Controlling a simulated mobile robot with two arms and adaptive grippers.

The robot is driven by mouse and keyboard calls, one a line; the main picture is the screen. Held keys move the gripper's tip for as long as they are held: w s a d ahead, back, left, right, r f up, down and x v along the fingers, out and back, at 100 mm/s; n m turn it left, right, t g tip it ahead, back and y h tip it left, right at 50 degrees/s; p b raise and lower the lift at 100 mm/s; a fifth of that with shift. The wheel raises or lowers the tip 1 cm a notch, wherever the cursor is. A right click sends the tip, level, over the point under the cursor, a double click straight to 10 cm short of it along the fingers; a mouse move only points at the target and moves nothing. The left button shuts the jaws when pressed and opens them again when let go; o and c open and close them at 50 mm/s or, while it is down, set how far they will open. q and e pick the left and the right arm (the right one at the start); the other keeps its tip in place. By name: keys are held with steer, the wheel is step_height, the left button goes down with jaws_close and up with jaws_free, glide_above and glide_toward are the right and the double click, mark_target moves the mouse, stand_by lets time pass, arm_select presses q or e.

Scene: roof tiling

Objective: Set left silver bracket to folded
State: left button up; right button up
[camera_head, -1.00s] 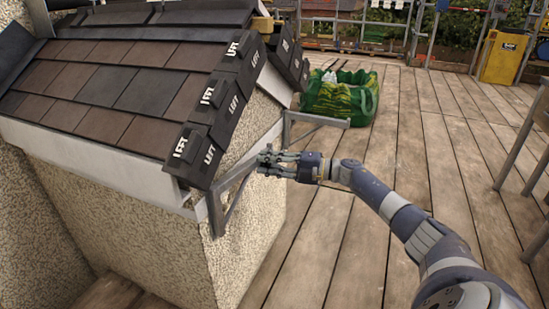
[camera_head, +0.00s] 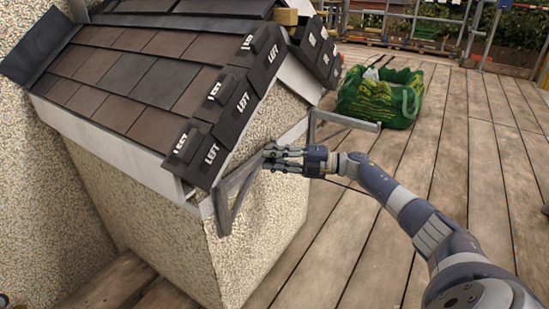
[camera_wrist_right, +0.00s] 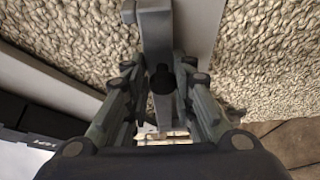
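The left silver bracket (camera_head: 223,205) is a grey metal triangle on the near corner of the pebbled wall in the head view. Its top bar sticks out from the wall, so it stands unfolded. My right gripper (camera_head: 270,159) is at the outer end of that bar. In the right wrist view, the bracket's bar (camera_wrist_right: 155,35) runs down between the two fingers (camera_wrist_right: 160,82), which stand apart on either side of it. I see no clear contact. A second silver bracket (camera_head: 345,121) sticks out farther back on the same wall. My left gripper is not in view.
The small tiled roof (camera_head: 140,70) with dark "LEFT" edge tiles (camera_head: 236,104) overhangs close to the bracket. A green bag (camera_head: 385,97) stands on the plank floor (camera_head: 450,150) behind the second bracket. The planks to the right are mostly clear.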

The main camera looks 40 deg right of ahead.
steer(key=o, duration=0.4)
steer(key=shift+a+f, duration=0.1)
steer(key=shift+f, duration=0.35)
steer(key=shift+c, duration=0.2)
steer(key=shift+w, duration=0.15)
steer(key=shift+r, duration=0.2)
steer(key=v, duration=1.2)
